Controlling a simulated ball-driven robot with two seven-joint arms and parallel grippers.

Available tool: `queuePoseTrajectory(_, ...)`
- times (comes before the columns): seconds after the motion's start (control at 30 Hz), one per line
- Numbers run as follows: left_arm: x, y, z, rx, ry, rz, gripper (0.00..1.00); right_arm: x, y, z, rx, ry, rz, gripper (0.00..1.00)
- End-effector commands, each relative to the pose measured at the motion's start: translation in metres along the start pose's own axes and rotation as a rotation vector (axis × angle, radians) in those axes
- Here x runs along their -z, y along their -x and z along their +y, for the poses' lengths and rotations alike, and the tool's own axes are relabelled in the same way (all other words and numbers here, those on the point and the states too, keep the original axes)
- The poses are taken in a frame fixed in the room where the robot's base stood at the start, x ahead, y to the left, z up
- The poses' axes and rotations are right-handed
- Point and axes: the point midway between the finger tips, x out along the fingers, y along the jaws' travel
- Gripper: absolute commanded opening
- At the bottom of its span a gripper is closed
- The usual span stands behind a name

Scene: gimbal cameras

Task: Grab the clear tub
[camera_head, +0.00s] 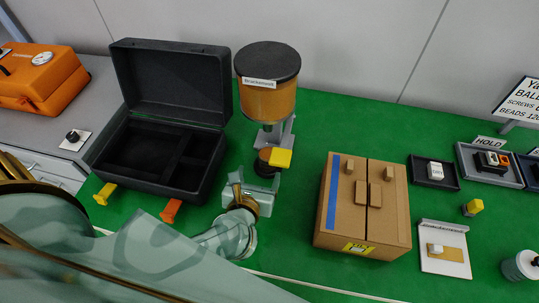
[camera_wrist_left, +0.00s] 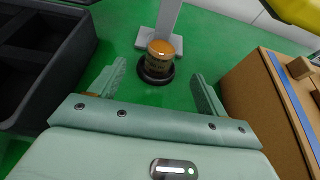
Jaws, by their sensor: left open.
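A small round tub (camera_wrist_left: 157,62) with amber contents and a dark base ring stands upright on the green table, beside the grey foot of the dispenser. It appears to be the clear tub; in the head view it (camera_head: 264,162) is partly covered by a yellow block. My left gripper (camera_head: 254,183) is open, just in front of the tub. In the left wrist view its two pale green fingers (camera_wrist_left: 157,84) are spread, with the tub ahead between their tips and not visibly touched. My right gripper is not in view.
The amber dispenser (camera_head: 268,99) stands behind the tub. An open black case (camera_head: 170,192) is left of the gripper and a cardboard box (camera_head: 338,225) right of it.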

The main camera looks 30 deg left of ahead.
Motion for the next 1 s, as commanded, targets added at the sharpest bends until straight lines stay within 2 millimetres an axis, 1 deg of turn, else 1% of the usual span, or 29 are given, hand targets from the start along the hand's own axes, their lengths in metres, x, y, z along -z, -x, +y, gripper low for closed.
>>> queuePoseTrajectory(0.03, 0.001, -0.015, 0.0, -0.002, -0.002, -0.003, 0.76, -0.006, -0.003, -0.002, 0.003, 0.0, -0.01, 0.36)
queuePoseTrajectory(0.1, 0.001, -0.033, 0.0, -0.002, -0.002, -0.002, 0.76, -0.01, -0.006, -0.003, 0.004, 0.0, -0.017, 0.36)
queuePoseTrajectory(0.2, 0.001, -0.055, 0.0, -0.002, -0.002, -0.002, 0.76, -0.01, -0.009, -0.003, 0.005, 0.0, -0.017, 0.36)
queuePoseTrajectory(0.3, 0.001, -0.069, 0.0, -0.001, -0.001, -0.001, 0.76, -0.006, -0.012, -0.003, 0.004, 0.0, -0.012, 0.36)
queuePoseTrajectory(0.47, -0.001, -0.081, 0.0, -0.001, -0.001, -0.001, 0.76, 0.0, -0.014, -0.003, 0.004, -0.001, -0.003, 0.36)
queuePoseTrajectory(0.67, -0.005, -0.113, -0.004, -0.002, -0.002, -0.002, 0.76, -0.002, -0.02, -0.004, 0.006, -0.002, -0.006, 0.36)
queuePoseTrajectory(0.73, -0.004, -0.122, -0.004, -0.001, -0.002, -0.001, 0.76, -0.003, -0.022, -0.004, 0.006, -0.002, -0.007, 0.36)
queuePoseTrajectory(0.83, -0.004, -0.129, -0.003, -0.002, -0.001, 0.0, 0.76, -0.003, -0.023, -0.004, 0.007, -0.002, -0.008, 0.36)
queuePoseTrajectory(1.0, -0.005, -0.129, -0.004, -0.001, -0.001, 0.0, 0.76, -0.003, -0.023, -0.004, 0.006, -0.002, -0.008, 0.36)
